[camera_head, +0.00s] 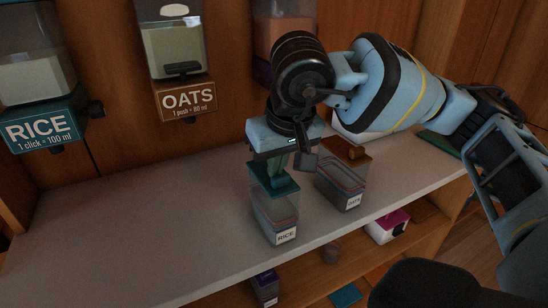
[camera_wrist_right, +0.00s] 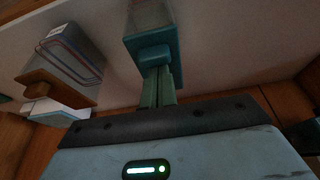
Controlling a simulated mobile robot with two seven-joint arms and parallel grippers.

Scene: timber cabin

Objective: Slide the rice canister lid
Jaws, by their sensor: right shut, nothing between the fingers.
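The rice canister (camera_head: 275,218) is clear with a white RICE label and stands on the counter. Its teal lid (camera_head: 288,187) is on top, and it also shows in the wrist view (camera_wrist_right: 168,38) with a raised teal grip block (camera_wrist_right: 155,56). How far the lid is slid, I cannot tell. My right gripper (camera_head: 278,170) points down over the lid. Its green fingers (camera_wrist_right: 157,84) are shut and empty, with their tips at the grip block; whether they touch it is unclear. My left gripper is not in view.
An oats canister (camera_head: 343,187) with a brown lid stands close right of the rice canister. Wall dispensers marked RICE (camera_head: 40,129) and OATS (camera_head: 187,99) hang behind. The counter (camera_head: 130,235) is clear to the left. A lower shelf (camera_head: 375,270) holds small items.

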